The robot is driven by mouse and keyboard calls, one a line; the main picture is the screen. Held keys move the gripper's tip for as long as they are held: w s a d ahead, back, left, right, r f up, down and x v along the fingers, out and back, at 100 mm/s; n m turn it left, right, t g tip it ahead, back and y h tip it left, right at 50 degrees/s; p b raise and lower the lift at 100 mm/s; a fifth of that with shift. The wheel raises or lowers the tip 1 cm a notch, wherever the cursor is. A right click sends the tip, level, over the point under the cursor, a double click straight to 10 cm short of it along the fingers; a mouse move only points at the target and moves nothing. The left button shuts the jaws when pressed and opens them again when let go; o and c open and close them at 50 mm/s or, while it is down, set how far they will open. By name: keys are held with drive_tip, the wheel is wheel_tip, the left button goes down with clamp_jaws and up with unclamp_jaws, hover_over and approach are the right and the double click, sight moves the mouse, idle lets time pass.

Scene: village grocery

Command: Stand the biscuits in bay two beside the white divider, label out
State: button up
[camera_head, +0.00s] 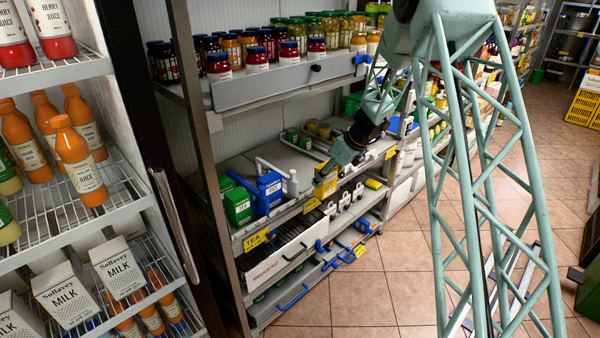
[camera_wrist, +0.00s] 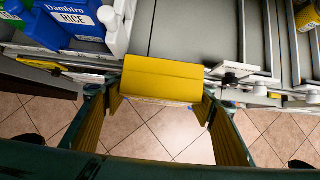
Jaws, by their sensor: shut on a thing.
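The biscuits, a yellow box (camera_wrist: 163,78), are held between the fingers of my gripper (camera_wrist: 162,98) in the wrist view. The box is in front of the shelf's front edge, with floor visible below it. A strip of print shows on its near lower edge, but I cannot read it. In the head view the yellow box (camera_head: 326,184) hangs under my gripper (camera_head: 338,165), by the shelf front. A white upright piece (camera_head: 291,183), seemingly the divider, stands beside the blue rice pack (camera_head: 270,189); it also shows in the wrist view (camera_wrist: 118,28), left of the box.
Bare grey shelf (camera_wrist: 190,35) lies beyond the box, right of the white piece. A green tea pack (camera_head: 238,206) stands left of the rice. Jars (camera_head: 257,60) fill the shelf above. A drawer (camera_head: 275,262) and blue-handled items lie below.

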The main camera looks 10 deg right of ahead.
drive_tip(key=w+a, duration=0.7)
drive_tip(key=w, duration=0.4)
drive_tip(key=shift+w+a, duration=0.25)
drive_tip(key=shift+w, duration=0.15)
drive_tip(key=shift+w+a, duration=0.1)
drive_tip(key=shift+w+a+f+b, duration=0.1)
drive_tip(key=shift+f+b, duration=0.2)
drive_tip(key=shift+f, duration=0.6)
drive_tip(key=shift+w+a+f+b, duration=0.1)
drive_tip(key=shift+f+b, duration=0.15)
drive_tip(key=shift+f, duration=0.6)
drive_tip(key=shift+f, duration=0.1)
drive_tip(key=o, duration=0.6)
drive_tip(key=shift+o, duration=0.2)
